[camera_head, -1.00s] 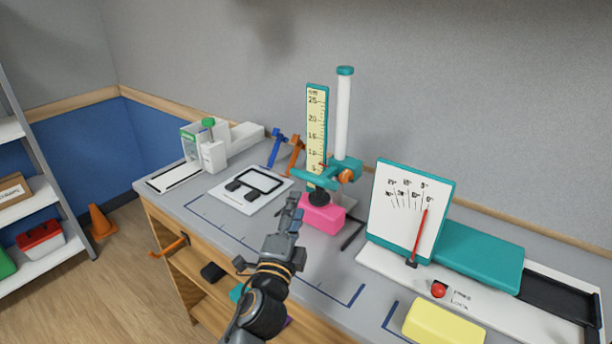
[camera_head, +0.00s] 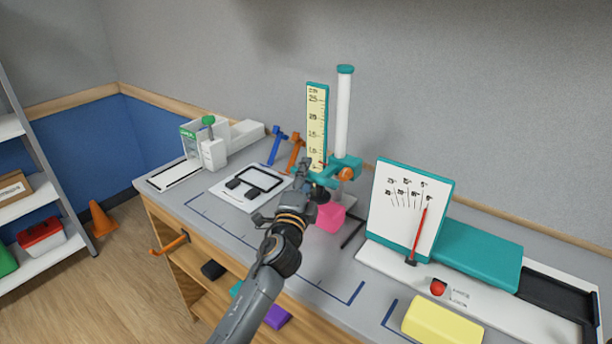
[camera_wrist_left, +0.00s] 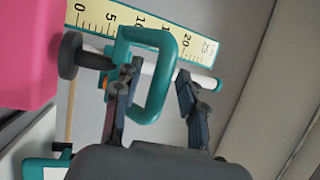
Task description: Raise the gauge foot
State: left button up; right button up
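The height gauge has a white column (camera_head: 343,115), a yellow scale (camera_head: 316,125) and a teal carriage (camera_head: 346,168) with an orange knob (camera_head: 345,174). Its dark round foot (camera_head: 319,194) is low, at the pink block (camera_head: 329,218); the foot also shows in the left wrist view (camera_wrist_left: 70,55) beside the block (camera_wrist_left: 25,50). My left gripper (camera_head: 306,174) is at the carriage's front. In the left wrist view, its fingers (camera_wrist_left: 158,78) are apart around the teal loop handle (camera_wrist_left: 168,75), one overlapping the near bar, the other beyond the far bar. Contact is unclear. My right gripper is not in view.
A dial board with a red pointer (camera_head: 419,230) and a teal box (camera_head: 478,256) stand to the right. A yellow block (camera_head: 442,321) lies at the front right. A white plate with a black frame (camera_head: 235,199) and a white device (camera_head: 212,150) are left. The wall is close behind.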

pick_arm(q)
grip_shut()
notch_tip(320, 180, up, 13)
jog(key=p, duration=1)
jog(key=shift+p, duration=0.3)
jog(key=shift+f, duration=0.15)
jog(key=shift+o, duration=0.5)
grip_release()
jog(key=shift+f, duration=0.1)
